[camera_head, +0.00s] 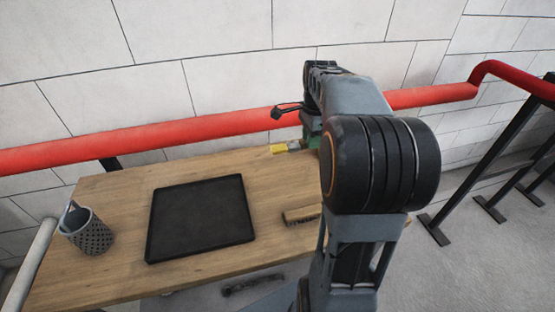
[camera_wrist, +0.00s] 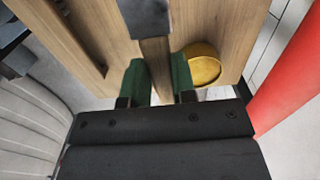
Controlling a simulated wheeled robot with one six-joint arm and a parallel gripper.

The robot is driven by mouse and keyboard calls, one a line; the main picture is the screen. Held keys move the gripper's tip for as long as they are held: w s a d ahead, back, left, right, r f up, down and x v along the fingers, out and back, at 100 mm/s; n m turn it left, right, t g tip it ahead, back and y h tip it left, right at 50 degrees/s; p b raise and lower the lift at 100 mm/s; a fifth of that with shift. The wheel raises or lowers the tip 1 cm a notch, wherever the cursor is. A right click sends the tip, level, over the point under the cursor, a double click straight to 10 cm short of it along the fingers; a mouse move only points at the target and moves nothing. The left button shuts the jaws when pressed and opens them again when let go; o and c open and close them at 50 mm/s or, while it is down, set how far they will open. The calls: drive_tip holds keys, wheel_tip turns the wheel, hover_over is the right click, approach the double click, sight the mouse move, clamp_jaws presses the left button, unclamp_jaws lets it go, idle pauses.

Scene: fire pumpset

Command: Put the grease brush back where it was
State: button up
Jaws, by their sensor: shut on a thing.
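My gripper (camera_wrist: 162,95) has green fingers shut on the grease brush. In the wrist view the brush shows a wooden handle (camera_wrist: 155,62) between the fingers and a grey ferrule (camera_wrist: 148,18) beyond them, and its tip is out of the picture. The arm hides most of the gripper there. A perforated grey metal cup (camera_head: 92,238) stands at the table's left end, with something sticking up from it.
A black tray (camera_head: 200,218) lies mid-table. A round yellow thing (camera_wrist: 201,66) is beside the right finger in the wrist view. A red pipe (camera_head: 200,131) runs along the wall behind the table.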

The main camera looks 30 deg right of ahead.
drive_tip(key=w+a+f, duration=0.2)
drive_tip(key=w+a, duration=0.1)
drive_tip(key=w, duration=0.1)
drive_tip(key=b, duration=0.1)
hover_over(281, 165)
drive_tip(key=f, duration=0.5)
drive_tip(key=shift+s+d+f, duration=0.15)
drive_tip(key=shift+s, duration=0.05)
drive_tip(key=shift+w+f+b, duration=0.2)
drive_tip(key=shift+f+b, duration=0.2)
drive_tip(key=shift+f, duration=1.35)
drive_tip(key=shift+f, duration=0.15)
drive_tip(key=o, duration=0.9)
